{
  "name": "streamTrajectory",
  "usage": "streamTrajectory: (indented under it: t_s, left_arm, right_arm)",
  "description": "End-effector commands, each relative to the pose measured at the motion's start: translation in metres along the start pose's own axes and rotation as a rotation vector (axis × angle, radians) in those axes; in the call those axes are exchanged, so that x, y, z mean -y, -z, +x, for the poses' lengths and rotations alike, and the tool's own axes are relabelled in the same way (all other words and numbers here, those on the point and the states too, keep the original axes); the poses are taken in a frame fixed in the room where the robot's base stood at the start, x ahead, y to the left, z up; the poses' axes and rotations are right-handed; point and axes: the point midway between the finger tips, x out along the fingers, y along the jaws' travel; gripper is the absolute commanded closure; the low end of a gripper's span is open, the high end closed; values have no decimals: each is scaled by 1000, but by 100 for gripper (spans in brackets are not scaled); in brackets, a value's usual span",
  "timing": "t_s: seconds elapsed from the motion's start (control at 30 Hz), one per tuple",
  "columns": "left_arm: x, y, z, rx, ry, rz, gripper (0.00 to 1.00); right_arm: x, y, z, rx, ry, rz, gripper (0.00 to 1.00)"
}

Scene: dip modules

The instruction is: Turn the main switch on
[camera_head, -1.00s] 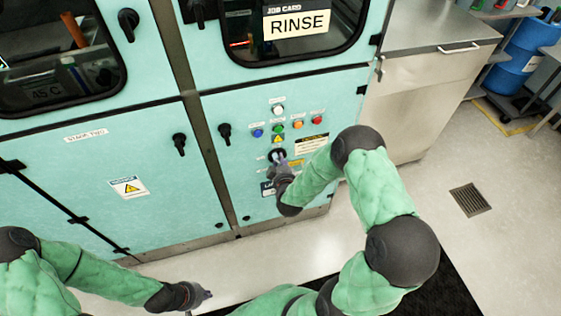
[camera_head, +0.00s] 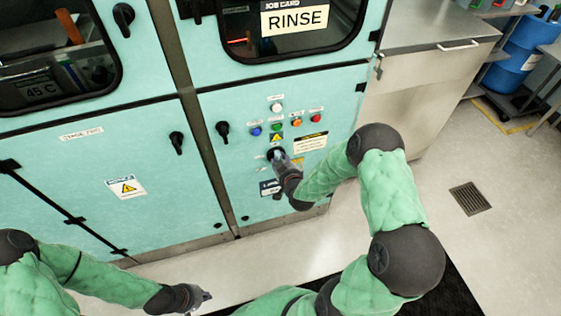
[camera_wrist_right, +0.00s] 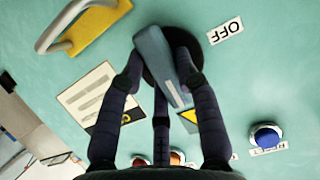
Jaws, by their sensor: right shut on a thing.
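The main switch is a round black base with a grey-blue lever on the teal cabinet's lower panel; it shows in the head view (camera_head: 272,154). My right gripper (camera_head: 278,158) is shut on the lever. In the right wrist view, its dark fingers (camera_wrist_right: 155,65) lie on both sides of the lever (camera_wrist_right: 157,58). A white line marks the lever's lower end in that view. An OFF label (camera_wrist_right: 225,31) lies right of the base; no ON label shows. My left gripper (camera_head: 203,298) is low in front of the cabinet, away from the switch, too small to tell its opening.
Above the switch are several buttons, including blue (camera_head: 256,131), green (camera_head: 277,126) and red (camera_head: 315,118) ones. A yellow part with a grey bar (camera_wrist_right: 95,22) is near the lever in the wrist view.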

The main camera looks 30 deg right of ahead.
Motion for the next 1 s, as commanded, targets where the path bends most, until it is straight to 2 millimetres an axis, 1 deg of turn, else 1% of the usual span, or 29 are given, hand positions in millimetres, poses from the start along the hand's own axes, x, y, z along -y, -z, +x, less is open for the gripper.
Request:
streamTrajectory:
  t_s: [0.23, 0.27, 0.3, 0.33, 0.37, 0.67, 0.77, 0.87, 1.0]
  left_arm:
    - [0, 0, 0, 0, 0, 0, 100]
    - [0, 0, 0, 0, 0, 0, 100]
    - [0, 0, 0, 0, 0, 0, 100]
    - [0, 0, 0, 0, 0, 0, 100]
    - [0, 0, 0, 0, 0, 0, 100]
    - [0, 0, 0, 0, 0, 0, 100]
    - [0, 0, 0, 0, 0, 0, 100]
    - [0, 0, 0, 0, 0, 0, 100]
    - [0, 0, 0, 0, 0, 0, 100]
  right_arm:
    - [1, -1, 0, 2, 1, 2, 100]
    - [0, -1, 0, 2, 1, 2, 65]
    - [0, -1, 0, 2, 1, 2, 53]
    - [0, -1, 0, 2, 1, 2, 45]
    - [0, -1, 0, 2, 1, 2, 43]
    - [0, 0, 0, 1, 0, 1, 43]
    - [0, 0, -4, 1, 0, 0, 43]
    - [0, 0, -13, 0, 0, 0, 43]
    - [0, 0, -34, 0, -1, 0, 43]
